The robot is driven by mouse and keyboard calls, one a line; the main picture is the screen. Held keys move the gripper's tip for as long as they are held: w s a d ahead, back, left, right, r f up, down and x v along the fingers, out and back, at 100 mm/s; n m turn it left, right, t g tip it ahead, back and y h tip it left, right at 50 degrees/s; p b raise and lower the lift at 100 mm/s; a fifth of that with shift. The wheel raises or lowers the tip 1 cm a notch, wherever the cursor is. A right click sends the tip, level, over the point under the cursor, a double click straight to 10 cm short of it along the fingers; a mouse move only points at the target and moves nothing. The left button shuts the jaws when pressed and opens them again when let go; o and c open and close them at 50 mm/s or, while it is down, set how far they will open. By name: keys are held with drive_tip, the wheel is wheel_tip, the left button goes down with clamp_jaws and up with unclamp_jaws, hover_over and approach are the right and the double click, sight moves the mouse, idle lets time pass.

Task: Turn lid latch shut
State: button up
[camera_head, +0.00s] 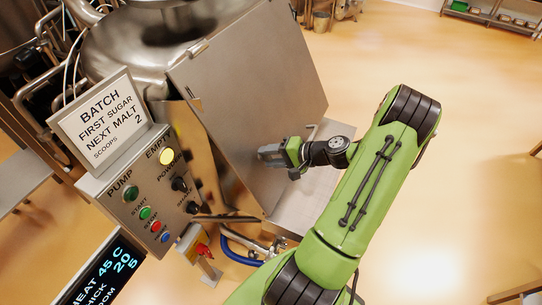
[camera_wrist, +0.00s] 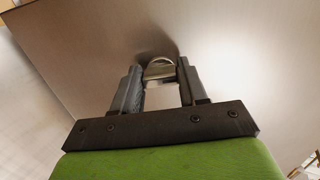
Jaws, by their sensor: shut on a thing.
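A large flat steel lid (camera_head: 250,85) stands tilted on the hopper in the head view. Its bare face fills much of the wrist view (camera_wrist: 240,60). My gripper (camera_head: 268,155) is close to the lower part of that face. In the wrist view, my gripper's two dark fingers (camera_wrist: 160,80) are shut on a small rounded steel piece (camera_wrist: 158,69), which looks like the lid latch. It sits between the fingertips against the steel face. In the head view my gripper hides this piece, and its exact turn cannot be told.
A control box with buttons and knobs (camera_head: 133,197) and a batch sign (camera_head: 98,117) stand left of the lid. A dark display (camera_head: 100,277) is at the lower left. A blue hose (camera_head: 238,252) runs below the lid. The floor to the right is open.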

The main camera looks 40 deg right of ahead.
drive_tip(key=o, duration=1.1)
drive_tip(key=shift+c, duration=0.2)
drive_tip(key=p+v, duration=0.2)
drive_tip(key=v, duration=1.3)
drive_tip(key=shift+s+r, duration=0.2)
drive_tip(key=shift+s, duration=0.1)
drive_tip(key=shift+d, duration=0.1)
drive_tip(key=w+a+r+n+g+h, duration=0.1)
drive_tip(key=w+a+r+n+g, duration=0.3)
drive_tip(key=a, duration=0.6)
drive_tip(key=w+a+r+n+g+h, duration=0.1)
drive_tip(key=w+a+r+n+g, duration=0.3)
drive_tip(key=a, duration=0.5)
drive_tip(key=s+a+r+n+t+h, duration=0.2)
drive_tip(key=s+a+r+n, duration=0.3)
drive_tip(key=s+a, duration=0.4)
drive_tip(key=shift+s+a+r+h, duration=0.4)
drive_tip(key=shift+s+r+h, duration=0.2)
drive_tip(key=shift+s+h, duration=0.15)
